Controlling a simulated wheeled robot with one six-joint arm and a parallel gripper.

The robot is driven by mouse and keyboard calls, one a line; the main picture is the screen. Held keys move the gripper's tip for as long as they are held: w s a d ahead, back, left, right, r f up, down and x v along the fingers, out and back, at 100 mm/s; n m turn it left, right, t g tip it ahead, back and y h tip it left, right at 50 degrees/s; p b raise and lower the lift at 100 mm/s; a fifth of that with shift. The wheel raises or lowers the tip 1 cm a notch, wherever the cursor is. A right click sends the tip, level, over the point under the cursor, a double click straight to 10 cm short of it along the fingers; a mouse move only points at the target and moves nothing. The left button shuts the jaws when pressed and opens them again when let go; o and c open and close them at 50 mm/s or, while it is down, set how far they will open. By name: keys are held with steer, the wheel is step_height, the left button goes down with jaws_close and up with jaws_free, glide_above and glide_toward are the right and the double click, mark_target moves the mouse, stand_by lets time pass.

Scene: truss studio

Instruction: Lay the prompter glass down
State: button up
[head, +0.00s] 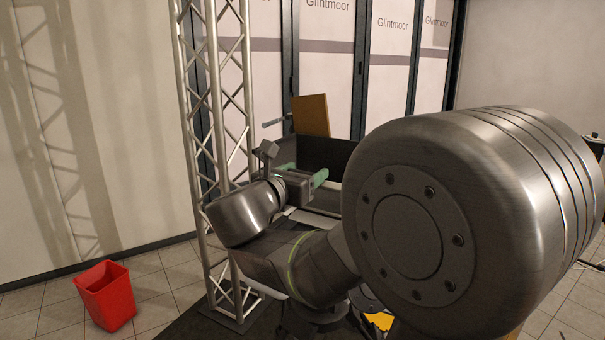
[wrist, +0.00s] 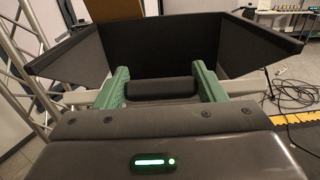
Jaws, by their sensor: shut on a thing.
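My gripper (head: 303,174) shows in the head view beyond my arm, with its green fingers at a dark prompter hood (head: 325,152). In the wrist view my gripper (wrist: 160,78) has one green finger on each side of a dark padded bar (wrist: 162,88), and it is shut on that bar. The bar appears to be the edge or grip of the prompter glass. The glass pane itself cannot be made out clearly. The hood (wrist: 165,42) stands behind the fingers, with a back panel and two flared side wings.
A truss tower (head: 222,110) stands left of the hood. A brown board (head: 310,115) rises behind it. A red bin (head: 105,295) is on the tiled floor at left. Loose cables (wrist: 290,90) lie to the right. My arm hides much of the head view.

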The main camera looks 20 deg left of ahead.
steer(key=shift+s+f+b, duration=0.45)
steer(key=shift+f+b, duration=0.35)
steer(key=shift+b, duration=0.6)
steer(key=s+f+t+b, duration=0.3)
steer(key=f+b, duration=0.2)
steer(key=b, duration=0.5)
steer(key=shift+s+a+f+b, duration=0.2)
steer(key=shift+s+b, duration=0.15)
steer(key=f+b, duration=0.1)
steer(key=s+f+b, duration=0.1)
steer(key=f+t+b, duration=0.1)
steer(key=shift+s+a+f+h, duration=0.1)
steer(key=shift+s+f+h, duration=0.05)
steer(key=shift+s+h, duration=0.15)
steer(key=o, duration=1.4)
steer(key=s, duration=0.4)
steer(key=s+a, duration=0.1)
steer(key=s, duration=0.3)
steer(key=s+b, duration=0.1)
steer(key=s, duration=0.4)
steer(key=shift+a+f, duration=0.15)
